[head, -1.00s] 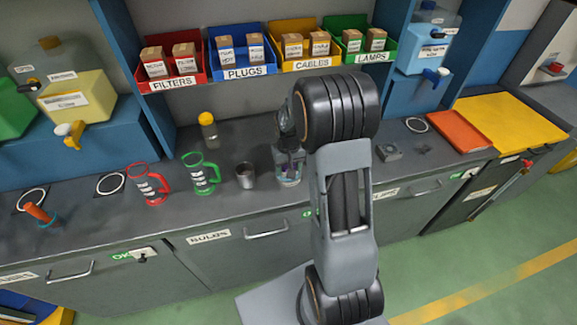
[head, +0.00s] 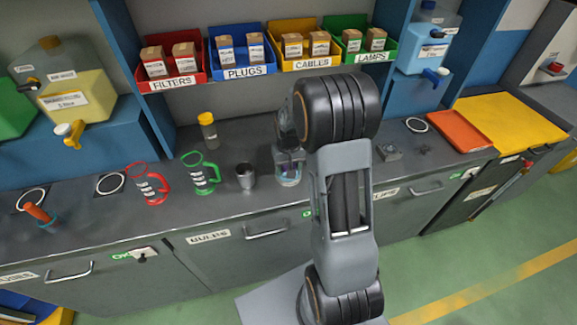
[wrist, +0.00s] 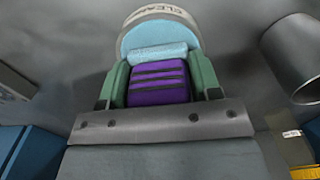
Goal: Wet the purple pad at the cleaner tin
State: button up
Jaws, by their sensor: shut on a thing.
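The purple pad (wrist: 158,84) with dark bands sits between the green fingers of my gripper (wrist: 158,76) in the wrist view. My gripper is shut on it. A pale blue strip lies across the pad's far end. Beyond it is the round cleaner tin (wrist: 168,14), with part of its lettering and a light blue inside showing. The pad's far end overlaps the tin's opening in this view; I cannot tell whether it touches the liquid. In the head view the tin (head: 289,176) is partly seen beside my arm, which hides most of my gripper.
A metal cup (head: 245,176) stands just left of the tin and also shows in the wrist view (wrist: 298,48). Green (head: 201,174) and red (head: 148,184) handled items and a yellow-capped bottle (head: 208,131) stand further left. The counter right of my arm holds a small grey block (head: 389,152).

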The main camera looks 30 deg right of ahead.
jog(key=shift+r+p, duration=2.45)
jog(key=shift+r, duration=1.05)
jog(key=shift+f, duration=0.1)
